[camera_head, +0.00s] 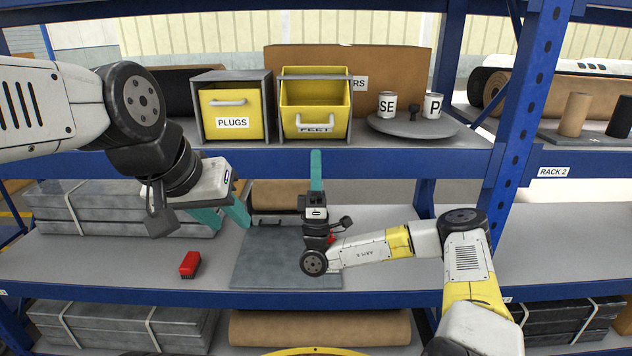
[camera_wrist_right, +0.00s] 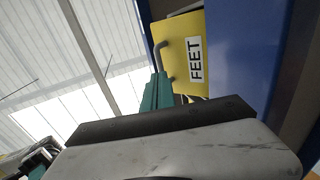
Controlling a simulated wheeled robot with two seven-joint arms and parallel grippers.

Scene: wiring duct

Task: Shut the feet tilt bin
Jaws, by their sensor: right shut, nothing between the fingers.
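The yellow feet tilt bin (camera_head: 316,130) sits in its grey housing on the upper shelf. It is tilted forward and open, with its inside showing above the label. In the right wrist view its yellow front (camera_wrist_right: 176,32) with the FEET label and handle shows beyond my fingers. My right gripper (camera_head: 316,157) points up just below the bin, in front of the shelf's blue edge; its teal fingers are shut and empty. It also shows in the right wrist view (camera_wrist_right: 157,82). My left gripper (camera_head: 228,222) hangs lower left, its teal fingers spread and empty.
The plugs bin (camera_head: 232,101) stands shut beside the feet bin. To the right, a round grey turntable (camera_head: 412,127) carries labelled white cans. The blue shelf edge (camera_head: 380,164) runs below the bins. A red block (camera_head: 190,264) and a grey plate (camera_head: 270,265) lie on the lower shelf.

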